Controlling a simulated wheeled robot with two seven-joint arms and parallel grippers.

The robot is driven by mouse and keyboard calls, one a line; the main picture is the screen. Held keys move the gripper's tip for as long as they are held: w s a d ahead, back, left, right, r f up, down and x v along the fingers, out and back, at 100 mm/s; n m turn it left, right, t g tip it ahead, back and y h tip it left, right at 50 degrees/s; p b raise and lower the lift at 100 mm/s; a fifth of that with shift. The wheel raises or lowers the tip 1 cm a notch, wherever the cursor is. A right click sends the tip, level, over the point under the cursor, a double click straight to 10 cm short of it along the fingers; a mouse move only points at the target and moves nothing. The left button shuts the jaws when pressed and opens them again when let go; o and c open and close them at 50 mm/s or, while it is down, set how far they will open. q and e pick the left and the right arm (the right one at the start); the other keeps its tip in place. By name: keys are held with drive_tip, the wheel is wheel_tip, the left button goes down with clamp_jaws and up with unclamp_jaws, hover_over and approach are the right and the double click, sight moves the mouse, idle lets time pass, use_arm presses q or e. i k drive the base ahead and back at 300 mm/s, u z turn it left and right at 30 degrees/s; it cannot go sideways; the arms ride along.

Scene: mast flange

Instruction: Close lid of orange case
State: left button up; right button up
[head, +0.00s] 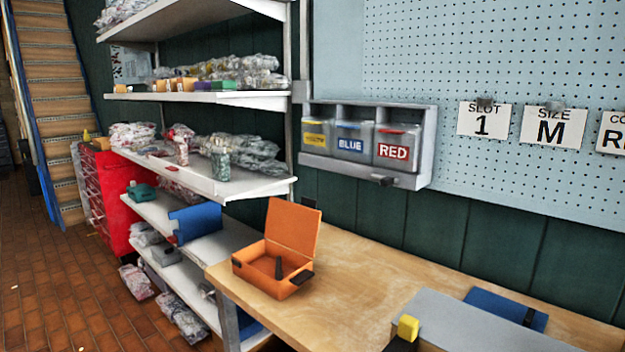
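The orange case (262,279) sits on the left end of the wooden workbench. Its lid (293,228) stands open, raised roughly upright at the back of the case. A small dark object (278,267) shows inside the case, and a black latch or handle (300,277) is at its right front corner. Neither of my grippers shows in the head view.
A blue flat item (506,309) lies behind. Bins (354,140) hang above; shelves (205,180) stand left.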

sight(291, 225)
drive_tip(key=u, duration=1.75)
drive_tip(key=i, duration=3.15)
drive_tip(key=z, duration=2.85)
